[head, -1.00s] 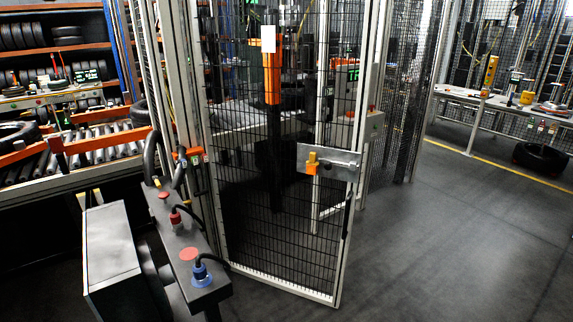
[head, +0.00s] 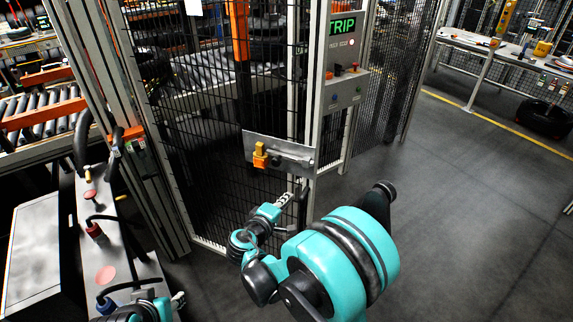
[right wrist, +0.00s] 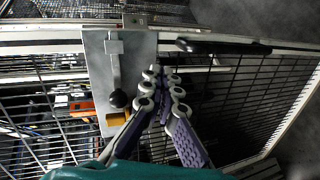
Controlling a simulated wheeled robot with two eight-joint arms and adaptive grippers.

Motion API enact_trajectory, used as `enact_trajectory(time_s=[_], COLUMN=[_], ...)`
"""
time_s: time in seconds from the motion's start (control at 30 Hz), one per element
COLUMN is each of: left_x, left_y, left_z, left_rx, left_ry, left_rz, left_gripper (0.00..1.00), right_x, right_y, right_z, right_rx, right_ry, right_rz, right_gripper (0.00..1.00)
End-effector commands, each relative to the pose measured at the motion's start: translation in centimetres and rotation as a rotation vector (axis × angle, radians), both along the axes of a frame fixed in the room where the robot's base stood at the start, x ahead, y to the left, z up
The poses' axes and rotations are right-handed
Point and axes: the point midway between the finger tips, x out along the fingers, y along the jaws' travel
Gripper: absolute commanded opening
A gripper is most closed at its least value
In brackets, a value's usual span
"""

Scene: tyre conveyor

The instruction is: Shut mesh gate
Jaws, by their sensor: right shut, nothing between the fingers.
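The mesh gate (head: 215,110) is a black wire panel in a pale metal frame. A grey latch plate (head: 292,155) with an orange-yellow block (head: 261,156) sits on its free side. I cannot tell how wide the gap to the post behind is. My right gripper (head: 285,198) is shut and empty, just below the plate at the gate's free edge. In the right wrist view its fingers (right wrist: 163,78) lie together beside the plate (right wrist: 103,70), near a black handle (right wrist: 220,47); contact is unclear.
A control box (head: 345,75) showing "TRIP" stands right behind the gate edge. A button console (head: 110,235) stands at left by the gate's hinge side. A workbench (head: 490,50) is at far right. The floor (head: 470,200) to the right is clear.

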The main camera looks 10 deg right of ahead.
Motion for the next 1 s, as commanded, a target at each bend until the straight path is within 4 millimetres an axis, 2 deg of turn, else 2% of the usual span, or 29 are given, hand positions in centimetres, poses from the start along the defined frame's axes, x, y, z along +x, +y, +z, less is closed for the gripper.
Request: enact_trajectory(time_s=[0.03,0.2,0.4,0.57,1.0], left_x=[0.0,0.0,0.0,0.0,0.0], left_y=[0.0,0.0,0.0,0.0,0.0], left_z=[0.8,1.7,1.9,1.6,0.1], left_rx=[0.000,0.000,0.000,0.000,0.000], left_ry=[0.000,0.000,0.000,0.000,0.000], left_rz=[0.000,0.000,0.000,0.000,0.000], left_gripper=[0.40,0.40,0.40,0.40,0.40], right_x=[0.7,1.7,2.0,3.4,10.5], right_y=[1.3,4.0,4.9,3.6,-1.9], right_z=[0.2,0.1,0.0,-0.1,-0.3], right_rx=[-0.059,-0.211,-0.276,-0.278,-0.276], right_ry=[-0.024,-0.095,-0.129,-0.130,-0.129], right_rz=[0.016,0.045,0.054,0.051,0.052], right_gripper=[0.00,0.00,0.00,0.00,0.00])
